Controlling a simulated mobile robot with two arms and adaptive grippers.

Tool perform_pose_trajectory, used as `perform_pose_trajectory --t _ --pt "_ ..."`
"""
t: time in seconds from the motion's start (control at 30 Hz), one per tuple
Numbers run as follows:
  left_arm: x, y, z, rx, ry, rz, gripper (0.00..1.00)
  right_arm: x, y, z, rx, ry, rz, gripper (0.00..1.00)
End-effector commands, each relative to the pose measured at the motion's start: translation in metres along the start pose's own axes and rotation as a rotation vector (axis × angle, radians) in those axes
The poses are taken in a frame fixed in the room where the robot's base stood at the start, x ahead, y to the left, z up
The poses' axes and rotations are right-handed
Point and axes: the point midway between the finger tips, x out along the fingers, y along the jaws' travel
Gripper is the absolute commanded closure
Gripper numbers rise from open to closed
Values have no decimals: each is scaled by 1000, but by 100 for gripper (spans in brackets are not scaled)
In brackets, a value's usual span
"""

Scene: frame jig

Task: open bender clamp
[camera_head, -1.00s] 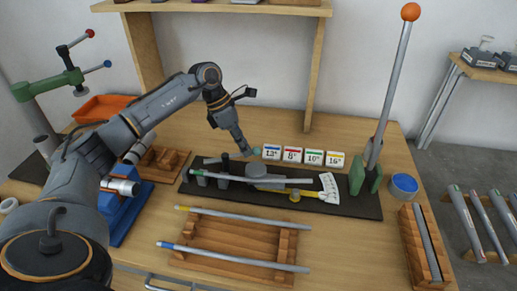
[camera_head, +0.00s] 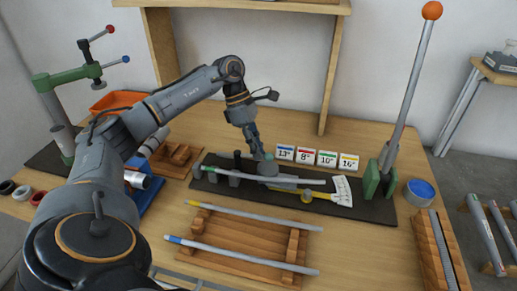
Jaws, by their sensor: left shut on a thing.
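The bender has a dark base plate (camera_head: 372,210) on the table, with a grey round die (camera_head: 268,169), a white angle scale (camera_head: 343,191) and a yellow pointer (camera_head: 318,198). A grey tube with a green end (camera_head: 300,181) lies across it, past dark upright blocks (camera_head: 236,169). My left gripper (camera_head: 262,156) points down at the die from behind the tube. It is shut on a small teal-tipped part, apparently the clamp handle (camera_head: 269,157); the fingers hide most of it. I cannot tell whether the clamp is open. My right gripper is not in view.
A tall lever with an orange ball (camera_head: 432,10) stands in a green bracket (camera_head: 371,178) at right. Number cards (camera_head: 306,155) stand behind the bender. A wooden rack (camera_head: 240,238) with two tubes lies in front. A blue-topped tin (camera_head: 420,189) sits at right.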

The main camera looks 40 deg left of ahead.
Motion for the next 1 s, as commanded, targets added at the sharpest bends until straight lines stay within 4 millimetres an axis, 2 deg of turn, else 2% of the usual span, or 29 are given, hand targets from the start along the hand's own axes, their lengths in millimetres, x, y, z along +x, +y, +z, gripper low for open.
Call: perform_pose_trajectory --t 0.13,0.17,0.27,0.53,0.67,0.77,1.0 --pt "0 0 2 5 -3 -1 100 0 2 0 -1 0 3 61" --pt "0 0 2 5 -3 -1 85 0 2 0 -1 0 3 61" --pt "0 0 2 4 -3 -1 66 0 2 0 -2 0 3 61" --pt "0 0 1 1 0 -1 66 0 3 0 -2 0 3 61" --pt "-7 0 1 0 -1 1 66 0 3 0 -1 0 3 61" --pt "-22 1 2 1 -2 4 66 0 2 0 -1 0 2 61" --pt "-74 1 3 2 -4 4 66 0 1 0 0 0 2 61"
